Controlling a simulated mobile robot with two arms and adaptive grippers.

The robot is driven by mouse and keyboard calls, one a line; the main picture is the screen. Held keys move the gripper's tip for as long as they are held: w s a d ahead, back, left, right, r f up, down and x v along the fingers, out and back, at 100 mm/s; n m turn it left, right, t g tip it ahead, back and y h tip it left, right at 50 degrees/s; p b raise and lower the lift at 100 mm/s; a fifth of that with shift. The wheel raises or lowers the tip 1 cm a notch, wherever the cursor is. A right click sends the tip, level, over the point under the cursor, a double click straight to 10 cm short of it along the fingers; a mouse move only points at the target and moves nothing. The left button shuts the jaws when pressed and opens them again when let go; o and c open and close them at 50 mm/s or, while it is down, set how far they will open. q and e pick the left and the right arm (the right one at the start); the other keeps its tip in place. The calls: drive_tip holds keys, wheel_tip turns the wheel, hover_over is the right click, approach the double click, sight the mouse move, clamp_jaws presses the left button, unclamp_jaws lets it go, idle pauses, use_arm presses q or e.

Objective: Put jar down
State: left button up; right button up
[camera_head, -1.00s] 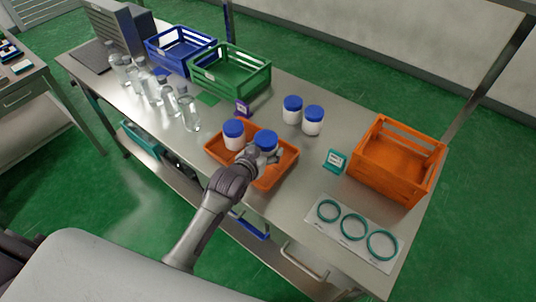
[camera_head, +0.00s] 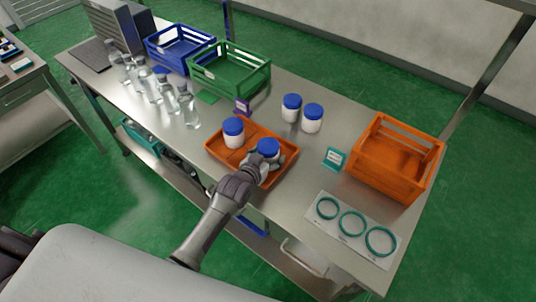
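A white jar with a blue lid (camera_head: 268,147) is upright at the right part of the shallow orange tray (camera_head: 222,158). My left gripper (camera_head: 265,162) reaches it from the front, with its fingers around the jar's lower body and hiding part of it. The gripper appears shut on this jar. Whether the jar's base touches the tray floor is hidden. A second blue-lidded jar (camera_head: 233,132) stands in the left part of the tray. My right gripper is not in view.
Two more blue-lidded jars (camera_head: 291,107) (camera_head: 312,117) stand behind the tray. An orange crate (camera_head: 392,181), a small teal sign (camera_head: 334,159) and a white board with teal rings (camera_head: 352,224) are to the right. Clear bottles (camera_head: 188,106), a green crate (camera_head: 228,86) and a blue crate (camera_head: 181,61) are left.

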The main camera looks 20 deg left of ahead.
use_arm(q)
drive_tip(key=shift+r, duration=0.15)
drive_tip(key=b+v, duration=0.1)
drive_tip(key=v, duration=1.1)
drive_tip(key=shift+a, duration=0.1)
